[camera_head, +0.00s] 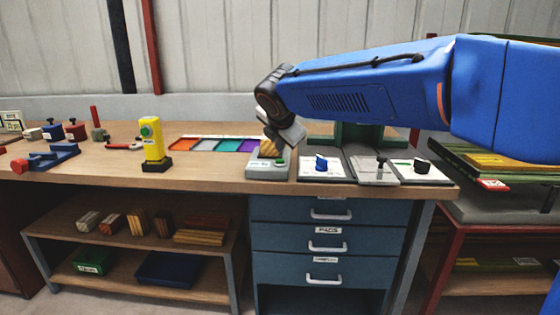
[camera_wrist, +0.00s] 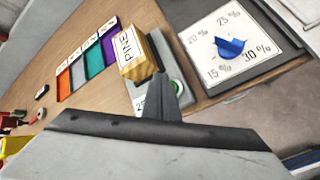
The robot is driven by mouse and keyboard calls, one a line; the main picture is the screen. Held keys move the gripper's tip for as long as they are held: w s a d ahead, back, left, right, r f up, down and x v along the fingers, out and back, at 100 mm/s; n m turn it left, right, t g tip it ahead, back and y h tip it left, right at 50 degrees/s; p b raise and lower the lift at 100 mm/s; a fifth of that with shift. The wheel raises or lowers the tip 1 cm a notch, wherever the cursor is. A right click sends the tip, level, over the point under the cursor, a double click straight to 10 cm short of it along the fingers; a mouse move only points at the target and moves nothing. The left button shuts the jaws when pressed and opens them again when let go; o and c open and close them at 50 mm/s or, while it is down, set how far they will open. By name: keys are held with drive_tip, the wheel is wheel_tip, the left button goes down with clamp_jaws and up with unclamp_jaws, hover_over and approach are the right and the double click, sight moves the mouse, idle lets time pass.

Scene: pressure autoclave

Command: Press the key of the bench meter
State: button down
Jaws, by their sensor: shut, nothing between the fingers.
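The bench meter (camera_head: 258,171) is a grey box near the front edge of the wooden bench. My gripper (camera_head: 281,152) is shut and empty, pointing down just above the key. I cannot tell whether the fingertips touch the key.
A panel with a blue knob (camera_head: 321,163) and percent marks stands right of the meter, with more panels beyond. Colored trays (camera_head: 208,145) lie behind left. A yellow post with a green button (camera_head: 152,140) stands farther left. Bare bench lies between post and meter.

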sight(280, 161)
drive_tip(key=shift+r, duration=2.1)
idle(1.1)
